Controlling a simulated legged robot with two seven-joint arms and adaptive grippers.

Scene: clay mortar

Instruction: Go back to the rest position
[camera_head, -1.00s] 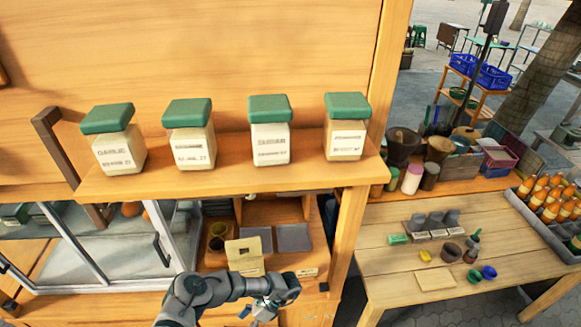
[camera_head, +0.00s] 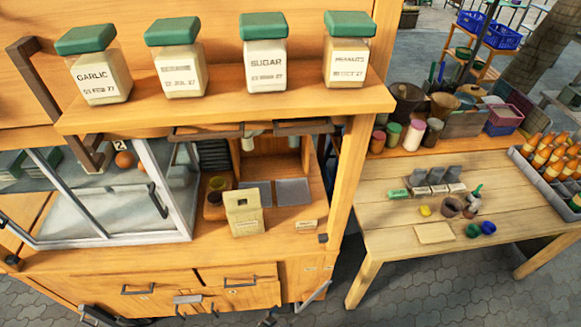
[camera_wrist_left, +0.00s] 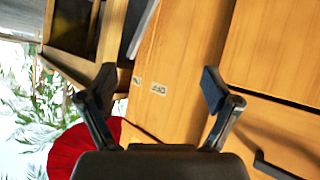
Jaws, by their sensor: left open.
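My left gripper (camera_wrist_left: 158,88) is open and empty in the left wrist view, its two dark fingers wide apart. Beyond them is the wooden cabinet front (camera_wrist_left: 180,75). In the head view, only a small dark part of it (camera_head: 268,318) seems to show at the bottom edge, in front of the cabinet (camera_head: 205,262). My right gripper is in neither view. A small brown clay bowl (camera_head: 451,207) stands on the wooden table at the right, apart from my gripper.
Jars with green lids, including a sugar jar (camera_head: 266,65), line the upper shelf (camera_head: 215,115). A glass case (camera_head: 110,205) stands at left. A red round thing (camera_wrist_left: 68,150) is low left in the wrist view.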

